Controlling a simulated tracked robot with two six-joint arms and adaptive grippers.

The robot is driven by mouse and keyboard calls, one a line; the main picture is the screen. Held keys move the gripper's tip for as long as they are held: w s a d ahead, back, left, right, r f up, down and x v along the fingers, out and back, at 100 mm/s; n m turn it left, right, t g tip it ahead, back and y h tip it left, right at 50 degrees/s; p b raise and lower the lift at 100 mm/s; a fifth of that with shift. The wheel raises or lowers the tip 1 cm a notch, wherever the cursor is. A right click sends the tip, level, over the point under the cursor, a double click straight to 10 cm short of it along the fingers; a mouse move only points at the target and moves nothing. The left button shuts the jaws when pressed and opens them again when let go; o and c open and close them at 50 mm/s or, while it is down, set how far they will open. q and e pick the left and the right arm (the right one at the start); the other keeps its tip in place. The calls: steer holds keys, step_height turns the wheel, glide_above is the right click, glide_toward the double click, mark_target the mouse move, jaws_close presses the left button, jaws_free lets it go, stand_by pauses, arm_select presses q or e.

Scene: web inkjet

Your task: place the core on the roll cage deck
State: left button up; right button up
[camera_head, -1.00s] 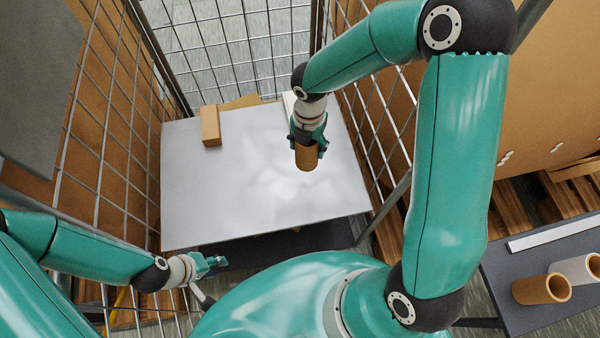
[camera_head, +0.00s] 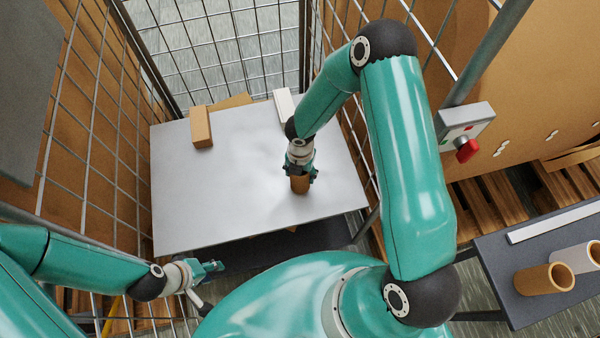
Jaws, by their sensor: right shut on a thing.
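The core, a short brown cardboard tube (camera_head: 300,186), is held upright in my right gripper (camera_head: 301,175), which is shut on it. Its upper part is hidden by the fingers. It is over the right-hand middle of the pale grey roll cage deck (camera_head: 215,195), low down; I cannot tell whether its lower end touches the deck. My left gripper (camera_head: 212,267) is empty, low in front of the deck's near edge, and too small to tell if open or shut.
A brown box (camera_head: 201,127) and a white box (camera_head: 284,105) stand toward the deck's back edge. Wire mesh walls (camera_head: 225,50) enclose the back and sides. At right are a dark table (camera_head: 497,262) with a brown tube (camera_head: 543,280) and a red-knobbed control box (camera_head: 464,128).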

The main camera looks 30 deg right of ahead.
steer(key=shift+f, duration=0.15)
steer(key=o, duration=1.1)
steer(key=shift+o, duration=0.2)
